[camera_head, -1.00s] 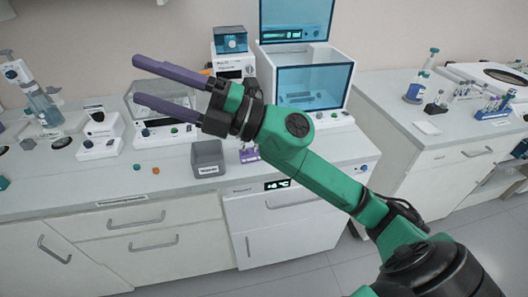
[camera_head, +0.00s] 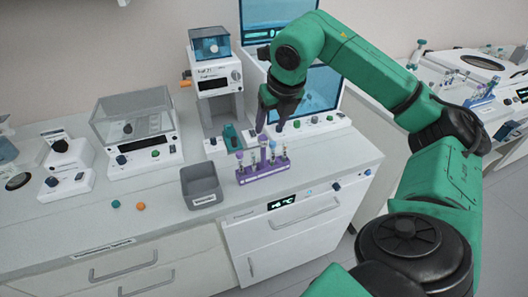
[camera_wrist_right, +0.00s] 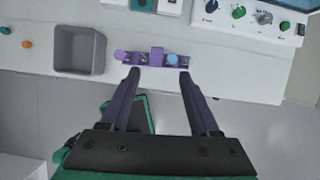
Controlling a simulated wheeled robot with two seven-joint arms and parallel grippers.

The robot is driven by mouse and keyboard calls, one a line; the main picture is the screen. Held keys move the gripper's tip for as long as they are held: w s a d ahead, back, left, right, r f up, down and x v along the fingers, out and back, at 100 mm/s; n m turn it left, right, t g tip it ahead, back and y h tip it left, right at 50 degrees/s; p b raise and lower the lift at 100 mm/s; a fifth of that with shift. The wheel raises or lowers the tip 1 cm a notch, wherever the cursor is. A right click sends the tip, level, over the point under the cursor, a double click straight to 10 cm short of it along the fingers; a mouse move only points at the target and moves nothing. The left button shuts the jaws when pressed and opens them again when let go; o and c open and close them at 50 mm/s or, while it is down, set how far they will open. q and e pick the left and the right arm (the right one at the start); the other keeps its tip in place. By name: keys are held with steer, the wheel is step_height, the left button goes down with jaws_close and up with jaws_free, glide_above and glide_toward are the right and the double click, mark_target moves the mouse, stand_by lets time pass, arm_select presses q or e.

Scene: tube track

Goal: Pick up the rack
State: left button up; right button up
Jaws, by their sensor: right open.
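The purple rack (camera_head: 262,172) stands upright on the counter and holds several tubes, beside a grey bin. My right gripper (camera_head: 270,128) points down just above the rack, its purple fingers apart and empty. In the right wrist view the rack (camera_wrist_right: 157,58) lies just beyond the open fingertips (camera_wrist_right: 158,75), roughly centred between them. I cannot tell whether the fingers touch anything. My left gripper is not in view.
The grey bin (camera_head: 201,186) stands left of the rack. Behind are a white instrument (camera_head: 217,88) and a blue-windowed device (camera_head: 322,92). A clear-lidded box (camera_head: 134,120) is farther left. An orange cap (camera_head: 140,206) and teal cap (camera_head: 115,204) lie near the counter's front.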

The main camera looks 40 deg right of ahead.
mark_target(263, 138)
steer(key=w+f, duration=0.2)
steer(key=shift+d+f+p, duration=0.15)
steer(key=shift+f+p, duration=0.15)
steer(key=shift+f, duration=0.05)
steer(key=p+x, duration=0.1)
steer(key=x, duration=0.2)
steer(key=shift+a+f, duration=0.1)
steer(key=shift+a, duration=0.1)
steer(key=shift+f, duration=0.4)
steer(key=shift+d+f, duration=0.1)
steer(key=shift+f, duration=0.05)
steer(key=c, duration=0.3)
steer(key=shift+w, duration=0.1)
jaws_close()
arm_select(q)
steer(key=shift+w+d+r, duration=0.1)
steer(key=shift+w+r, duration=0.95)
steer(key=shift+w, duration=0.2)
